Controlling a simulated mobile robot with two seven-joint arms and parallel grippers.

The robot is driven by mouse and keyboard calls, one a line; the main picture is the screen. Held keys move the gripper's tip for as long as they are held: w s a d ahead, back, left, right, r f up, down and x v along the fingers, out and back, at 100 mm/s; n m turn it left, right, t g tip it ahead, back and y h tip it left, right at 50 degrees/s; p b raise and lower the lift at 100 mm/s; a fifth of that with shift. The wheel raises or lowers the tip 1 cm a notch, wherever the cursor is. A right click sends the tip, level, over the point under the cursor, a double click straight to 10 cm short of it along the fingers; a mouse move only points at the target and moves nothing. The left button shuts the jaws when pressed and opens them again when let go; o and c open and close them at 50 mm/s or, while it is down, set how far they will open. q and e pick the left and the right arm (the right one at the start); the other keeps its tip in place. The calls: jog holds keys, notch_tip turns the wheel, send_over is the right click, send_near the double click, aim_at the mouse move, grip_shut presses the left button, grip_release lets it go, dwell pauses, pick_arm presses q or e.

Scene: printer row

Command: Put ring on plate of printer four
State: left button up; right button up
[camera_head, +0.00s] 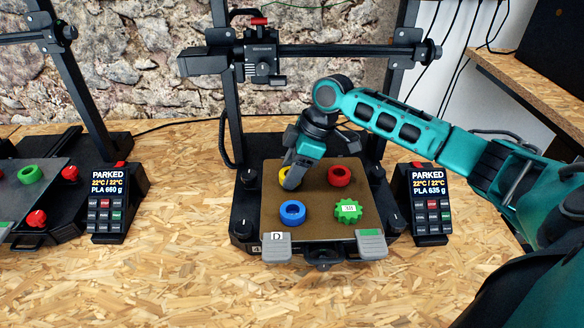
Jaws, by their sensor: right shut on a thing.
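The brown plate (322,226) marked D lies on the bed of the middle printer (237,100), whose front edge seems to bear a small 4. My right gripper (291,185) points down over the plate's back left part and is shut on a yellow ring (284,173). The gripper hides much of this ring; I cannot tell whether it touches the plate. A red ring (340,175), a blue ring (292,212) and a green toothed part (348,211) with a white label also lie on the plate. My left gripper is not in view.
A display box (428,203) reading PARKED stands right of the printer, another (108,203) left of it. A second printer (78,75) at the left edge has a plate with a green ring (30,174). The wooden table (160,285) is clear in front.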

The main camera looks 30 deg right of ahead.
jog(key=o, duration=1.1)
jog(key=p+v, duration=0.1)
jog(key=v, duration=1.1)
